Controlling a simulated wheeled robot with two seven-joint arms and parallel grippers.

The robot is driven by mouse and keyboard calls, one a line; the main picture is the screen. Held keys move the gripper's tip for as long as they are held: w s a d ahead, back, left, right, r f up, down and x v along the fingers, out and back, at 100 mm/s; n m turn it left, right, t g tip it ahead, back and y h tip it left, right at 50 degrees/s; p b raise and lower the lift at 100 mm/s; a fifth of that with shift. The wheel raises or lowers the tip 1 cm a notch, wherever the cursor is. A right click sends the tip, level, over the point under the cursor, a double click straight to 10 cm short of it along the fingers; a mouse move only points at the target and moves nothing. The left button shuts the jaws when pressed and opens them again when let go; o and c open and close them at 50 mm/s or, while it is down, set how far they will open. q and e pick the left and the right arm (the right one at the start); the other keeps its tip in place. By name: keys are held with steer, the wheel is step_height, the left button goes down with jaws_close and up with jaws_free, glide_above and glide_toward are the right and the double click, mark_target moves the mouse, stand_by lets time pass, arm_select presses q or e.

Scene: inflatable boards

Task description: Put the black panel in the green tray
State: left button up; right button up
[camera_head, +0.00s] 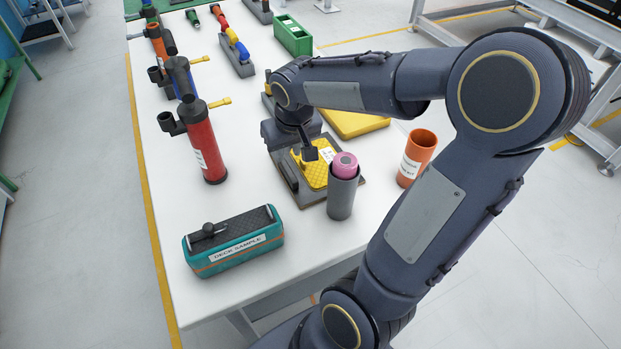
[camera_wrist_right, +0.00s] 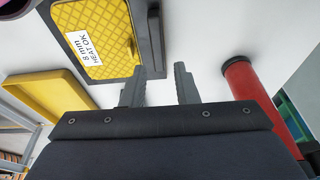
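A black textured pad with a small knob (camera_head: 234,229) lies on top of a teal block labelled "DECK SAMPLE" (camera_head: 240,250) at the table's front left. I cannot tell whether it is the black panel; no loose black panel shows clearly. A green open box (camera_head: 292,36), perhaps the green tray, stands at the table's far right edge. My right gripper (camera_head: 308,150) is low over a yellow panel (camera_head: 313,173) on a dark grey base. The wrist view shows the right gripper (camera_wrist_right: 162,70) open and empty beside that panel (camera_wrist_right: 95,40). My left gripper is out of view.
A dark cup with a pink roll (camera_head: 342,190) and an orange cup (camera_head: 416,158) stand near the right edge. A yellow tray (camera_head: 357,124) lies behind my forearm. Red (camera_head: 203,145) and other pumps line the left. The white table's front middle is clear.

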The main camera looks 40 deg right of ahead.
mark_target(287, 168)
steer(key=shift+w+d+f, duration=0.25)
steer(key=shift+w+f, duration=0.1)
steer(key=shift+f, duration=0.25)
steer(key=x, duration=0.7)
steer(key=shift+s+f, duration=0.15)
steer(key=shift+s, duration=0.1)
jaws_close()
